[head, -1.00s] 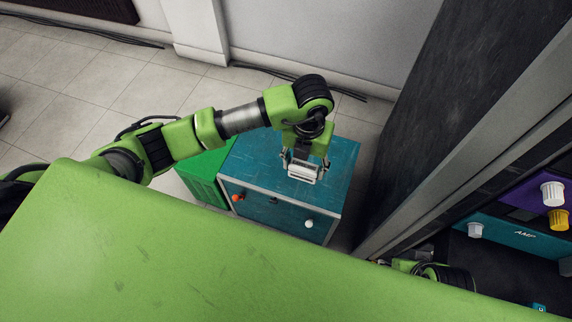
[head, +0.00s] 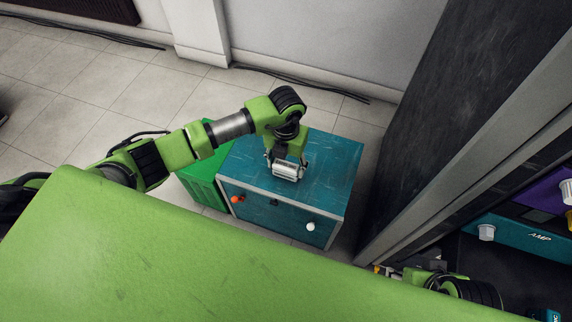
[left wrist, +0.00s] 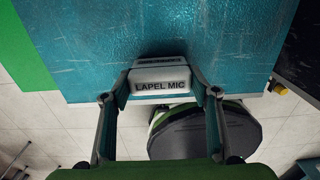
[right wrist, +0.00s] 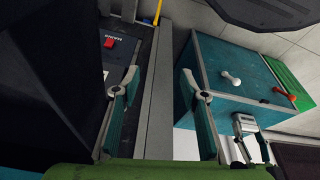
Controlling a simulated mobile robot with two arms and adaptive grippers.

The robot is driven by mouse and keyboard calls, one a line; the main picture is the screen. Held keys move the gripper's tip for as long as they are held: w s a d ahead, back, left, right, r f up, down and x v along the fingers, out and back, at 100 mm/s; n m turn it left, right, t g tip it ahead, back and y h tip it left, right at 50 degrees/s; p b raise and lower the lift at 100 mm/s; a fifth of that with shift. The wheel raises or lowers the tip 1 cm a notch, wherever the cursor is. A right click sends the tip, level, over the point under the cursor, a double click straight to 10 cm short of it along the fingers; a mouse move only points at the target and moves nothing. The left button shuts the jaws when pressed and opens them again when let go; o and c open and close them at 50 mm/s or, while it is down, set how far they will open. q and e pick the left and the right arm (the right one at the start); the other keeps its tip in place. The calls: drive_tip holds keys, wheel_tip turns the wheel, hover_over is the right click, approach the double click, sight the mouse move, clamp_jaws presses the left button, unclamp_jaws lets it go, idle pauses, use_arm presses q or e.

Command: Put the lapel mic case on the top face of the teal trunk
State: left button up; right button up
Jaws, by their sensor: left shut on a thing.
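The lapel mic case (head: 287,173) is a small pale box; its label "LAPEL MIC" reads in the left wrist view (left wrist: 160,86). My left gripper (head: 285,167) is shut on it, with a finger on each side in the left wrist view (left wrist: 162,97). The case is over the top face of the teal trunk (head: 330,165), near the front edge. I cannot tell whether it touches the top. The trunk's front has an orange-red knob and a white knob. The trunk also shows in the right wrist view (right wrist: 222,58). My right gripper (right wrist: 157,84) is open and empty, away from the trunk.
A green crate (head: 204,184) stands against the trunk's left side. A dark, tall cabinet (head: 450,110) rises to the right, with a teal panel marked "AMP" (head: 520,235) beyond it. The trunk's top is otherwise clear. Cables lie along the wall.

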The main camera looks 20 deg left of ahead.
use_arm(q)
drive_tip(key=o, duration=1.2)
drive_tip(key=shift+c, duration=0.2)
use_arm(e)
drive_tip(key=shift+w+a+r, duration=0.1)
drive_tip(key=shift+w+r, duration=0.05)
drive_tip(key=shift+w, duration=0.3)
